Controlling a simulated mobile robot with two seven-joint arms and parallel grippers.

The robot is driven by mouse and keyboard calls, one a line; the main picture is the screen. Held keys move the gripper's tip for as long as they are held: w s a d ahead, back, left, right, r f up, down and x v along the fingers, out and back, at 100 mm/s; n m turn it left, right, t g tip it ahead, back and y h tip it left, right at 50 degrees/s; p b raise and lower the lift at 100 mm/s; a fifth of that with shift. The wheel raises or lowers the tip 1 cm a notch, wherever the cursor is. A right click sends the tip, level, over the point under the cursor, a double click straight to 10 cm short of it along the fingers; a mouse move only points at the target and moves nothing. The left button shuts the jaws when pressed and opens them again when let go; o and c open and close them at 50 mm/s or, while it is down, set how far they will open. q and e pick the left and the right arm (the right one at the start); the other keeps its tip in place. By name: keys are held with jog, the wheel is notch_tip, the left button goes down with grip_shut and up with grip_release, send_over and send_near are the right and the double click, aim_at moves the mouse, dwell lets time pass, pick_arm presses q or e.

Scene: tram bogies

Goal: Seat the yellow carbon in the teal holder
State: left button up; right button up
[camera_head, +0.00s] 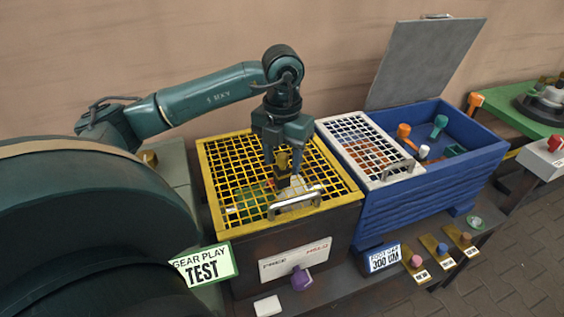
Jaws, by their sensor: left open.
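My left gripper (284,176) points down over the yellow grid lid (225,172) of a dark box, its fingers apart. A small yellow and dark piece (283,159) shows between the fingers; I cannot tell whether it is the yellow carbon. A pale piece shows just below the fingertips, at the grid. A teal-green piece with a rounded head (440,121) stands in the open part of the blue crate (430,200); I cannot tell whether it is the teal holder. My right gripper is not in view.
A metal handle (296,203) sits on the yellow lid's front. A white grid (352,135) covers the crate's left part; its grey lid (425,60) stands open behind. An orange piece (403,131) is in the crate. Several small knobs and a purple knob (301,279) line the front.

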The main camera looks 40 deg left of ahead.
pick_arm(q)
grip_shut()
dwell(0.5)
jog(key=shift+r, duration=0.1)
